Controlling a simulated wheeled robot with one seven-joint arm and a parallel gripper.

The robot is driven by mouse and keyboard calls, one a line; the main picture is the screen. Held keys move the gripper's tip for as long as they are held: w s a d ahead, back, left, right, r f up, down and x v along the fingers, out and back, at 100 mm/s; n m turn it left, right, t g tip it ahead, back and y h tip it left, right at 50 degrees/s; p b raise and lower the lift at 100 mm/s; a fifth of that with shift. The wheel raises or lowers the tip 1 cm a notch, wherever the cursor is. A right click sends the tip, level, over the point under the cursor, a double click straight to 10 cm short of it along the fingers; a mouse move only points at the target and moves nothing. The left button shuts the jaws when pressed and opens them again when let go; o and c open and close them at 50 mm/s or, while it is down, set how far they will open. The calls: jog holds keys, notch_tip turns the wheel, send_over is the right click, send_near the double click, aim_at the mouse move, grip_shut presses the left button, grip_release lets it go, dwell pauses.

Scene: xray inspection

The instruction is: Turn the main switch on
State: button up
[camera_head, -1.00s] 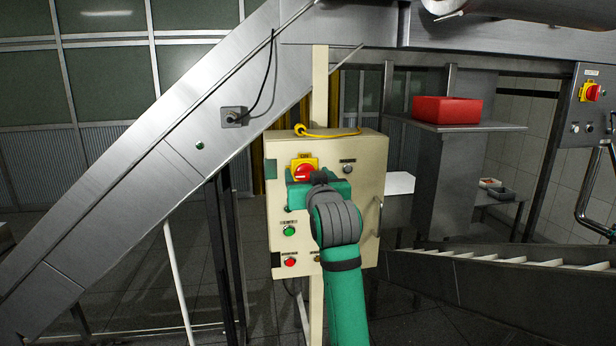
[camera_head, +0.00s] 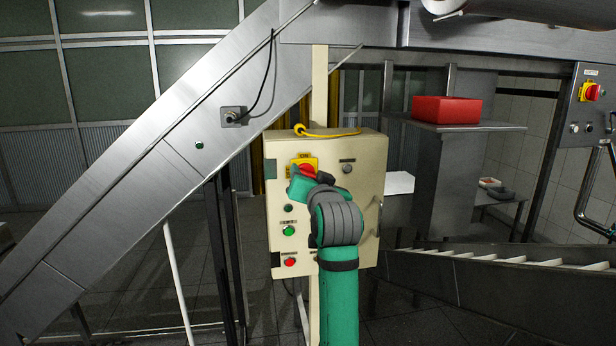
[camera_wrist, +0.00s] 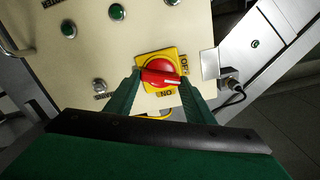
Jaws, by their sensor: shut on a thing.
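The main switch is a red rotary knob (camera_wrist: 160,77) on a yellow plate (camera_wrist: 147,61) with ON and OFF labels; the knob also shows in the head view (camera_head: 306,170). It sits at the upper left of a cream control box (camera_head: 362,215). My gripper (camera_wrist: 160,82) is shut on the red knob, one green finger at each end. In the wrist view the knob lies nearly level, slightly tilted, and its white mark points between OFF and ON. In the head view my gripper (camera_head: 302,183) is tilted and hides the lower part of the switch.
Green buttons (camera_head: 288,230) and a red button (camera_head: 290,262) are below the switch, and a key-like knob (camera_head: 347,168) is to its right. A yellow cable (camera_head: 325,134) lies on top of the box. A sloping metal chute (camera_head: 150,190) stands at left.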

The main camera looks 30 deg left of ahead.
jog(key=shift+w+d+f+m, duration=0.1)
jog(key=shift+f+m, duration=0.05)
jog(key=shift+m, duration=3.15)
jog(key=shift+w+d+f+m, duration=0.1)
jog(key=shift+m, duration=3.5)
jog(key=o, duration=1.1)
jog(key=shift+c, duration=0.2)
jog(key=shift+s, duration=0.1)
